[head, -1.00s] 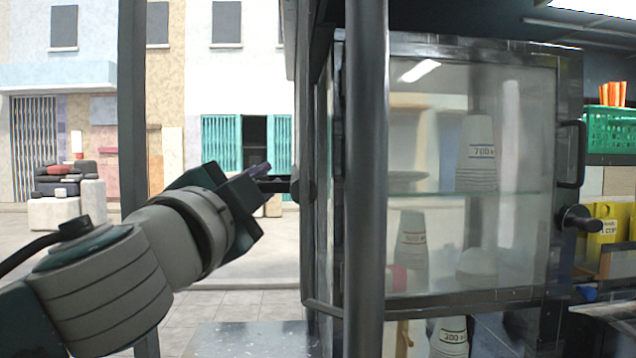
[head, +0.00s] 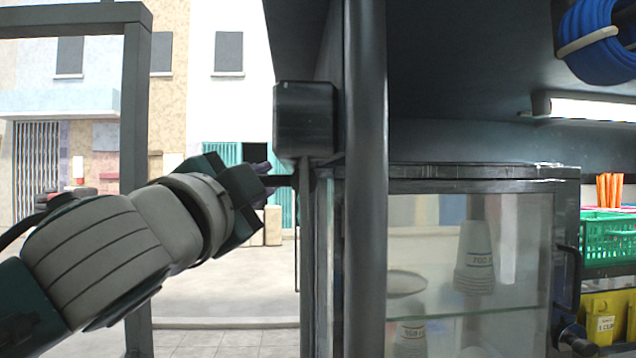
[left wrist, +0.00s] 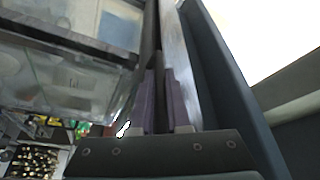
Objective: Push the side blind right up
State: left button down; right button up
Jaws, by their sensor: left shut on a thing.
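My left gripper (head: 270,182) comes in from the left in the head view. Its purple-grey fingers (left wrist: 163,100) are shut on a thin dark edge, which seems to be part of the side blind. In the head view the gripper is beside the dark post, just below a dark box-shaped block (head: 305,118). A dark panel (head: 296,40) rises above that block; I cannot tell for sure which of these parts belong to the blind. The held part is mostly hidden by the fingers. My right gripper is not in view.
A dark post (head: 365,200) stands close in front of a glass cabinet (head: 470,260) holding stacked cups (head: 474,258). A coiled blue hose (head: 600,35) hangs at top right. A green crate (head: 608,238) stands at the right. Another dark frame (head: 137,200) stands at left.

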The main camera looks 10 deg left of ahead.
pick_arm(q)
jog(key=shift+r, duration=0.4)
jog(key=c, duration=1.2)
grip_release()
jog(key=o, duration=0.3)
jog(key=shift+f, duration=0.15)
jog(key=shift+s+f, duration=0.15)
jog(key=shift+s, duration=0.1)
jog(key=b+v, duration=0.4)
jog(key=v, duration=0.5)
jog(key=shift+s+b, duration=0.25)
jog(key=shift+b, duration=0.1)
